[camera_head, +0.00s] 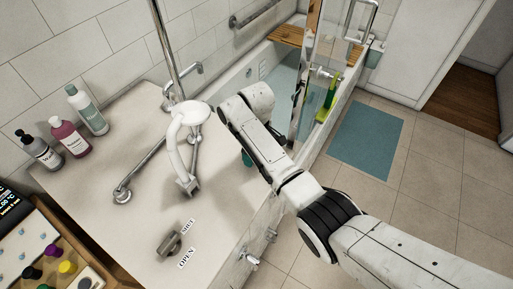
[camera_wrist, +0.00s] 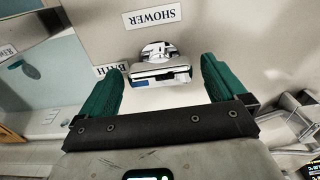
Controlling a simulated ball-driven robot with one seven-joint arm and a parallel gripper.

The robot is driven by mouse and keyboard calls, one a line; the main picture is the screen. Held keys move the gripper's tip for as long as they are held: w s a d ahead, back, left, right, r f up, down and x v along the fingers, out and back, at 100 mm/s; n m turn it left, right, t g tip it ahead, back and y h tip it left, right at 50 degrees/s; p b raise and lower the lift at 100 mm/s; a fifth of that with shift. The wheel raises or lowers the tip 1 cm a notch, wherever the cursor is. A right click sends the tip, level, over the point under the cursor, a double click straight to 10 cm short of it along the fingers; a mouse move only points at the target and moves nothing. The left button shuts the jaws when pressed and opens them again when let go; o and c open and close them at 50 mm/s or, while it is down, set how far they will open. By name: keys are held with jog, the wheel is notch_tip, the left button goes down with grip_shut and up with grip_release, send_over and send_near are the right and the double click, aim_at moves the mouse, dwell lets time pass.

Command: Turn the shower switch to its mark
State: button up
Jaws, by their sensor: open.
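The chrome shower switch (camera_wrist: 158,66) is in the middle of the wrist view, a round base with a flat bar handle lying roughly across the picture. An upside-down SHOWER label (camera_wrist: 152,16) is just above it in the picture, and a BATH label (camera_wrist: 108,71) is at its left. My gripper (camera_wrist: 161,66) is open, its green fingers to the left and right of the switch, with nothing held. I cannot tell whether either finger touches it. In the head view only a green fingertip (camera_head: 247,158) shows below my arm; the switch is hidden there.
A white hand shower (camera_head: 184,150) on chrome pipework stands left of my arm. A dark knob (camera_head: 172,243) beside SHUT and OPEN labels is on the counter. Several bottles (camera_head: 70,138) stand by the wall. A glass screen (camera_head: 308,85) and bathtub (camera_head: 243,68) lie beyond my arm.

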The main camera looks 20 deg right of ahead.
notch_tip(320, 180, up, 11)
jog(key=b, duration=0.1)
jog(key=shift+b, duration=0.35)
jog(key=shift+f, duration=0.15)
dwell(0.3)
